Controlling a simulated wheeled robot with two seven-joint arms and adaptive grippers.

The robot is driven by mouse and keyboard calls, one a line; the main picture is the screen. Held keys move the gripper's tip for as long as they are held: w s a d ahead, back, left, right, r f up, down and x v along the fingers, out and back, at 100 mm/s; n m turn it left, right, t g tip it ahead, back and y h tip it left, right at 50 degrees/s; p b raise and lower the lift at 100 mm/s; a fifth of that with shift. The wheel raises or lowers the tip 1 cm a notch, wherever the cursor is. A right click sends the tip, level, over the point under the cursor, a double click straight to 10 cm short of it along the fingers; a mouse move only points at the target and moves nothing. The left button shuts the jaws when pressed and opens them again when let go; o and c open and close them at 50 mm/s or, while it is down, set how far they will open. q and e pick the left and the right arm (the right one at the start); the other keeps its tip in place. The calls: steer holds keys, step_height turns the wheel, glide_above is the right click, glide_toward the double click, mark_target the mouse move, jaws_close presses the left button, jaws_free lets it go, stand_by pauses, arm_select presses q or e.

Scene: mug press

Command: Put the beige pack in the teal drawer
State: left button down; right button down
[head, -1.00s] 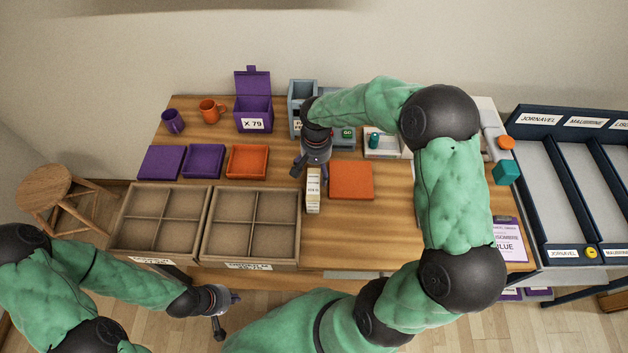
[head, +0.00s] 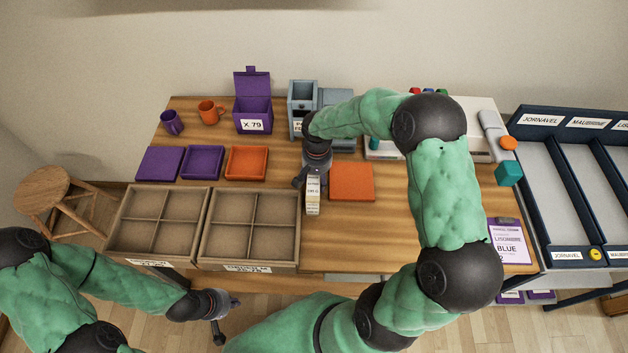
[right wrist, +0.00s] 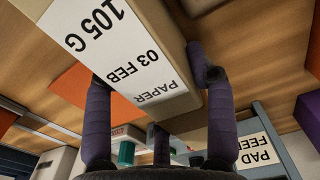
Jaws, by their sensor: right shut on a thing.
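The beige pack (head: 313,197) stands upright on the table, right of the cardboard trays, with a white label. My right gripper (head: 313,179) comes down from behind and is shut on it. In the right wrist view the pack (right wrist: 135,50) lies between the two purple fingers, its label reading 105 G, 03 FEB, PAPER. I cannot tell whether its base touches the table. My left gripper (head: 228,318) hangs empty in front of the table, fingers apart. I cannot make out a teal drawer in either view.
An orange square (head: 351,182) lies right beside the pack. A divided cardboard tray (head: 249,264) is at its left. A grey-blue machine (head: 303,92) stands behind, partly hidden by my right arm. A teal cube (head: 508,173) is at the right. Bare wood lies in front right.

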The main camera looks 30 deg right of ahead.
steer(key=shift+r, duration=0.45)
steer(key=r, duration=0.2)
steer(key=r+p, duration=0.1)
steer(key=shift+s+a+r, duration=0.1)
steer(key=shift+s+a, duration=0.1)
steer(key=shift+s, duration=0.05)
steer(key=s+r, duration=0.1)
steer(key=s+a+r+p, duration=0.1)
steer(key=r, duration=0.1)
steer(key=s+a+r, duration=0.1)
steer(key=r, duration=0.1)
steer(key=shift+s+a+p, duration=0.15)
steer(key=shift+a+p, duration=0.05)
steer(key=shift+p, duration=0.1)
steer(key=s+a+r+p, duration=0.1)
steer(key=s+a+r, duration=0.3)
steer(key=s, duration=0.3)
steer(key=shift+s+a, duration=0.3)
steer(key=shift+a, duration=0.4)
